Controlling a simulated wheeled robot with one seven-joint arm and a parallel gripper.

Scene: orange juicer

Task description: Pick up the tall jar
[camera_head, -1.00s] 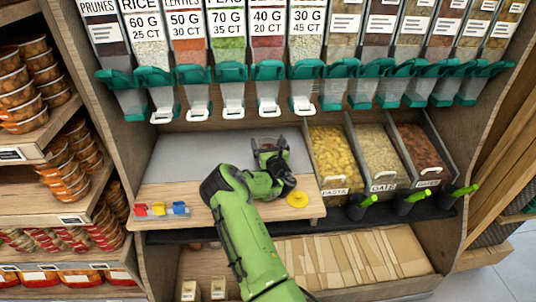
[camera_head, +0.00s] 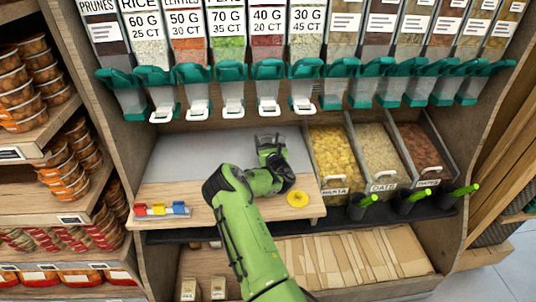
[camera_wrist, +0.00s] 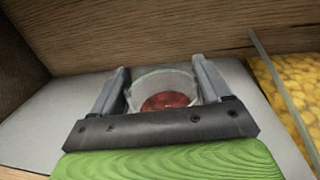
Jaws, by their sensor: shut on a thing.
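The jar (camera_wrist: 166,84) is clear glass with red contents low inside, and it sits between my two fingers in the wrist view. My gripper (camera_wrist: 160,70) is shut on it, one finger against each side. In the head view my gripper (camera_head: 269,147) is over the grey back part of the counter, with the top of the jar (camera_head: 268,138) just showing past it. My wrist hides the jar's lower part, so I cannot tell whether its base touches the counter.
A yellow round lid (camera_head: 297,199) lies on the wooden front strip. Small coloured clips (camera_head: 162,209) lie at the left. The pasta bin (camera_head: 334,165) stands close on the right. Dispensers with green spouts (camera_head: 232,72) hang above. The grey counter (camera_head: 200,150) to the left is clear.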

